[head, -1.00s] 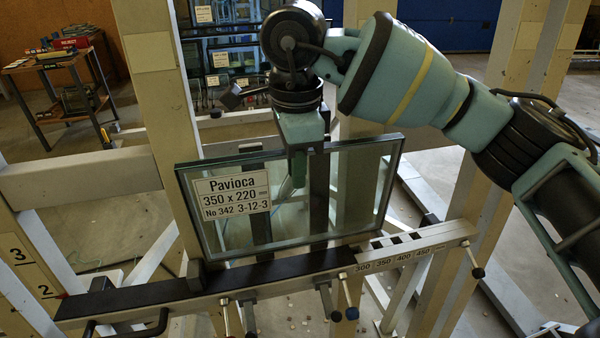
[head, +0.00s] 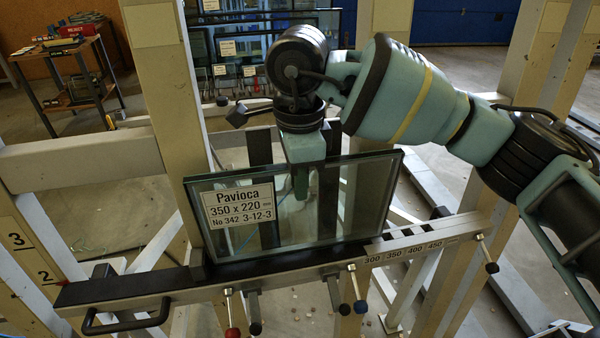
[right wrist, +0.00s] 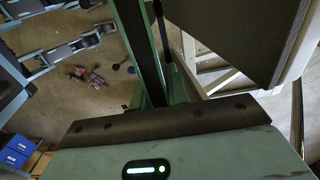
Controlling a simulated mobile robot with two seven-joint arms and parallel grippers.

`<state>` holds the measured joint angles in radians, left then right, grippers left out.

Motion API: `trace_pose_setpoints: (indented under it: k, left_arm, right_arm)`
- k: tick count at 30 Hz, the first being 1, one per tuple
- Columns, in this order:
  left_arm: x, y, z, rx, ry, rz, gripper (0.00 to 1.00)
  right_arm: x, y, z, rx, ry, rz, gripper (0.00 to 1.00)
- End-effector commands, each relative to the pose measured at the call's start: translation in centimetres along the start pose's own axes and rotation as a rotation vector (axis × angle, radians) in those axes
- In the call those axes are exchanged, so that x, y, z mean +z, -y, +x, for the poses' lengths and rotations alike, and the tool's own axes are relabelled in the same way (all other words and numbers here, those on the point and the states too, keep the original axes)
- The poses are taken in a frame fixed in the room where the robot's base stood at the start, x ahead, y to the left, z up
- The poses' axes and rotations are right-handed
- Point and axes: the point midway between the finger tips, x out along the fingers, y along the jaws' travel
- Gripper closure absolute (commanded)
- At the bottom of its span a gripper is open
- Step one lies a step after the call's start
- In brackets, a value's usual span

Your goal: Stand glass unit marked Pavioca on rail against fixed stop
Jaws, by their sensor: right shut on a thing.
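The glass unit (head: 310,215) with the white Pavioca label (head: 238,206) stands nearly upright in the head view. My right gripper (head: 301,182) is shut on the middle of its top edge from above. Its lower edge is at the black-topped rail (head: 120,289); whether it bears fully on the rail I cannot tell. The small black fixed stop (head: 197,263) is at the lower left corner of the glass, very close; contact is not clear. In the right wrist view a green finger (right wrist: 137,45) shows, but the grip is not clear. My left gripper is out of view.
Black uprights (head: 328,200) stand behind the glass. A numbered scale (head: 415,246) runs along the rail's right part, with several knobbed levers (head: 359,306) below. Beige frame posts (head: 170,90) stand left and right. A side table (head: 65,70) is far left.

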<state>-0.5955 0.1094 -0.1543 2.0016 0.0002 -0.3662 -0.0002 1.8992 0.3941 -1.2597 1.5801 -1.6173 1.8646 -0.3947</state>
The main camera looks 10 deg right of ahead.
Motion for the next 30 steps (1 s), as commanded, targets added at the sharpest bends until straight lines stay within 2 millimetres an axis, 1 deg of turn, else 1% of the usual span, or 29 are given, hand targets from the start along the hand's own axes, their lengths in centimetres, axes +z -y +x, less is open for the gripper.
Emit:
trace_pose_setpoints:
  k: [1, 13, 29, 30]
  left_arm:
    - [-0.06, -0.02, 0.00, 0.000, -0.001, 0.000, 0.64]
    - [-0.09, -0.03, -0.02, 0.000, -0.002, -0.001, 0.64]
    - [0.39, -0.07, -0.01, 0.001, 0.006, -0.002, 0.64]
    - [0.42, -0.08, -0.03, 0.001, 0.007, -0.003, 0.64]
  right_arm:
    - [0.06, 0.04, -0.27, -0.006, 0.003, 0.000, 1.00]
    - [0.06, 0.04, -0.25, -0.006, 0.003, 0.000, 1.00]
    - [0.04, 0.06, 0.44, -0.006, 0.003, 0.000, 1.00]
    - [0.05, 0.06, 0.43, -0.006, 0.003, 0.000, 0.81]
